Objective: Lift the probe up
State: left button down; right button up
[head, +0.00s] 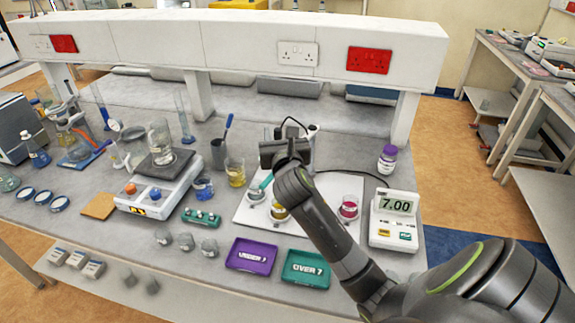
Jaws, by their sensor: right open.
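My right gripper (283,150) reaches in from the lower right and is open over the white board (318,224). My gripper and wrist hide part of this area, so I cannot tell whether the jaws are around the probe. The pH meter (394,219) reads 7.00 at the right. My left gripper is out of view.
Beakers of yellow (279,212) and magenta liquid (348,207) stand on the board. Purple UNDER 7 (251,257) and teal OVER 7 (306,269) trays lie in front. A hotplate (158,187) with glassware stands left. A purple-capped bottle (387,159) stands behind the meter.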

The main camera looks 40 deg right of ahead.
jog(key=b+v, duration=0.3)
jog(key=v, duration=1)
jog(key=shift+s, duration=0.3)
jog(key=shift+a, duration=0.2)
